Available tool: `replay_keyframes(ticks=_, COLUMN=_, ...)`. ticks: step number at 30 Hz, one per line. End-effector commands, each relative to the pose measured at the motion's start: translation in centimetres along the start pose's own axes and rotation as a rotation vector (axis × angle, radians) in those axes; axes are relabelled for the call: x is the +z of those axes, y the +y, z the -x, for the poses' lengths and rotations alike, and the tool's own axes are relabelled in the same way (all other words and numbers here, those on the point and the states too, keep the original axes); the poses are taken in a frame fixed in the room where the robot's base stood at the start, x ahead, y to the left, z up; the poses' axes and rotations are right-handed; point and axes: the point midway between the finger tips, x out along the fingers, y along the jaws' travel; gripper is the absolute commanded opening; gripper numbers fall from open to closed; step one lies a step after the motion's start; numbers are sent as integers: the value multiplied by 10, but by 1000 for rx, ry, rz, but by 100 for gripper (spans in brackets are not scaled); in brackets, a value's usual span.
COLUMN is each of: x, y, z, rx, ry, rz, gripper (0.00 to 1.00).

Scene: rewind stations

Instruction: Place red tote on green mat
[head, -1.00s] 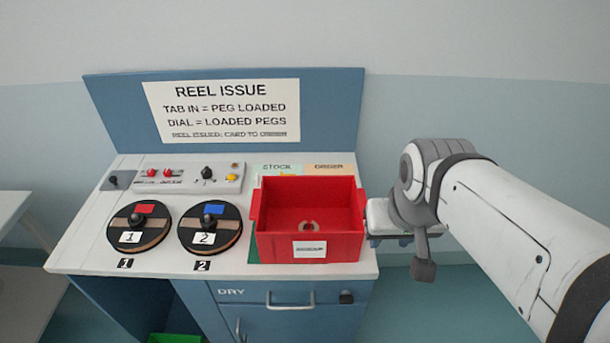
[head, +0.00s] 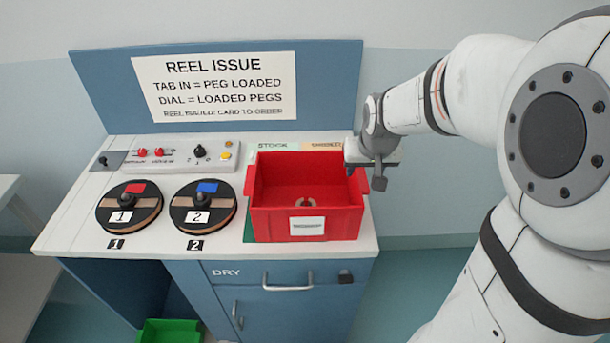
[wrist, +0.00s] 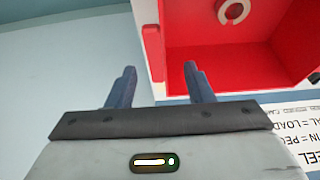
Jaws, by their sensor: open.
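The red tote (head: 275,222) stands upright on the counter, open at the top, with a white label on its front and a small pale ring inside. A sliver of green mat (head: 249,236) shows at its lower left; the tote hides the rest. My gripper (head: 353,158) is at the tote's far right corner, by its right wall. In the wrist view my gripper (wrist: 160,80) is open with nothing between the fingers. The red tote (wrist: 215,60) and its projecting red edge lie just beyond the fingertips, apart from them as far as I can tell.
Two numbered reels (head: 129,208) sit left of the tote. A switch panel (head: 170,156) is behind them, and a sign board (head: 215,87) stands at the back. A green bin (head: 170,331) is low beneath the counter. The counter strip (head: 345,246) before the tote is narrow.

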Motion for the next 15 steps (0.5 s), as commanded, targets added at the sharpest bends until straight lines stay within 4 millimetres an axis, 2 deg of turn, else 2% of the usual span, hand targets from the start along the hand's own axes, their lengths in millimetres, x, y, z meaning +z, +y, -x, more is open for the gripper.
replay_keyframes(ticks=15, x=-1, y=4, z=-58, rx=0, ry=-4, rz=1, gripper=47)
